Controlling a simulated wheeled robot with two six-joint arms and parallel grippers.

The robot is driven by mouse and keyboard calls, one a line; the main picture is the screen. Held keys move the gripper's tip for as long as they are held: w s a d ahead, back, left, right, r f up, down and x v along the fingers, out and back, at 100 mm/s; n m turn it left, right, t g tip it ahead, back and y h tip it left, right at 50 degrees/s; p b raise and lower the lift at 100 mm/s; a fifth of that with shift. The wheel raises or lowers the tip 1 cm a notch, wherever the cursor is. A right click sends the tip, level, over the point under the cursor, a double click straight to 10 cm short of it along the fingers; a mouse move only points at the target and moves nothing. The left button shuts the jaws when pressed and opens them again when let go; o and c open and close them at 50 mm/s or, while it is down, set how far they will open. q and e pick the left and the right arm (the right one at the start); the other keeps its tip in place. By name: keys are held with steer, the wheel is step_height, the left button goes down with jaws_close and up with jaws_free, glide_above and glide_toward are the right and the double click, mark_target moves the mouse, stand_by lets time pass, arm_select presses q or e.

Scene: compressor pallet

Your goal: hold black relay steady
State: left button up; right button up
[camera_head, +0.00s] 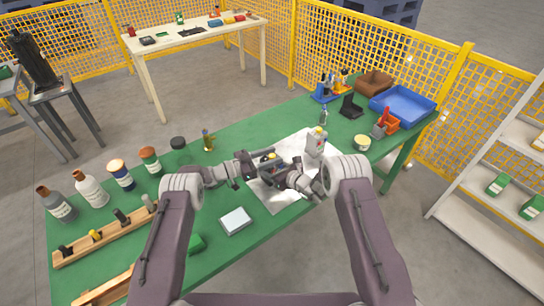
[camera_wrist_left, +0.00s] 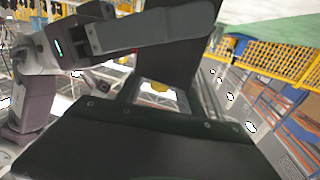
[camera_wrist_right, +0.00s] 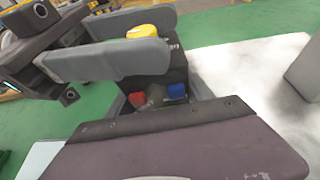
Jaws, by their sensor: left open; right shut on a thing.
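The black relay (camera_wrist_right: 174,68) is a dark block with a yellow piece (camera_wrist_right: 148,36) on top and red and blue parts at its base. My right gripper (camera_head: 282,177) is shut on it, and one grey finger hides part of it. In the head view the relay is small, held above the white sheet. My left gripper (camera_head: 252,170) is open beside the relay, on its left. The left wrist view shows large dark surfaces and a bit of yellow (camera_wrist_left: 160,87); whether the left fingers touch the relay cannot be told.
The green table (camera_head: 110,228) holds a white sheet (camera_head: 273,199), a white bottle (camera_head: 315,143) and a pale box (camera_head: 236,221). Several bottles line its left end, near wooden racks (camera_head: 105,239). A blue bin (camera_head: 403,104) stands at the far right.

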arm_select(q)
steer(key=shift+d, duration=0.15)
jaws_close()
steer(key=shift+w+m+g+h, duration=0.25)
steer(key=shift+m+g+h, duration=0.05)
steer(key=shift+m+g, duration=0.1)
steer(key=shift+g, duration=0.3)
steer(key=shift+s+m+g, duration=0.15)
steer(key=shift+m+g, duration=0.15)
steer(key=shift+g, duration=0.1)
jaws_free()
steer(key=shift+s, duration=0.1)
steer(key=v, duration=1.2)
steer(key=shift+f, duration=0.1)
